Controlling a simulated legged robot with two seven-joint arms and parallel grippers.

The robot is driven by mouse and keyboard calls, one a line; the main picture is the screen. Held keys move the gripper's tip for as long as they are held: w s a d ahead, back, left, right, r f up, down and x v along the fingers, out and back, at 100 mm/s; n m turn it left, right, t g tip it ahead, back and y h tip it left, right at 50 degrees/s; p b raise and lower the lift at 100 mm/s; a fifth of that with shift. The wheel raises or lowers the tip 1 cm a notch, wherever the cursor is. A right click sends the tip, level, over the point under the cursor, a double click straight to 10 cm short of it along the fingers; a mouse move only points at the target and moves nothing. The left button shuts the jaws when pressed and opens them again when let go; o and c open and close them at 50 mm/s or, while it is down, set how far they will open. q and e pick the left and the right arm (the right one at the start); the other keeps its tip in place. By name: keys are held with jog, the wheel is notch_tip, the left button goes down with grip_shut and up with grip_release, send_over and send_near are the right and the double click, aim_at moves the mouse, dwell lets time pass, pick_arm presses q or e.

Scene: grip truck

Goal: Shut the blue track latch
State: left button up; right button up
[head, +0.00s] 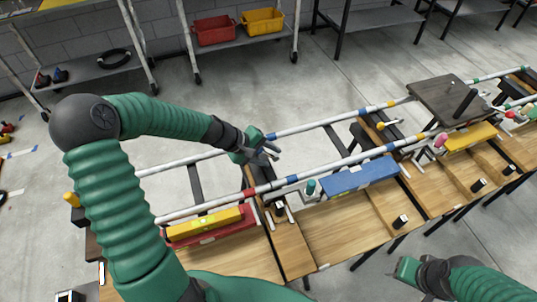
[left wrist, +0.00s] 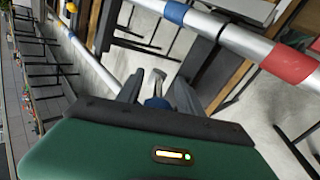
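A small blue-teal latch knob (head: 311,187) stands on a pale mount by the near rail, at the left end of a blue box (head: 360,177). My left gripper (head: 273,153) is up and left of it, between the two rails, with its fingers apart. In the left wrist view the two dark fingers (left wrist: 158,92) are spread. A small blue piece with a grey stem (left wrist: 156,103) shows between them; I cannot tell whether they touch it or whether it is the latch. My right gripper (head: 405,269) is low at right; its fingers are unclear.
White rails (head: 330,175) with coloured bands run across the wooden bench (head: 330,232). A yellow level-like bar (head: 205,223) lies at left, a yellow box (head: 470,137) at right. A dark raised plate (head: 448,101) bridges the rails. Red (head: 214,31) and yellow (head: 262,21) bins stand behind.

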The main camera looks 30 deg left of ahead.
pick_arm(q)
jog(key=p+v, duration=0.4)
jog(key=v, duration=1.2)
jog(key=shift+a+r, duration=0.25)
jog(key=shift+s, duration=0.1)
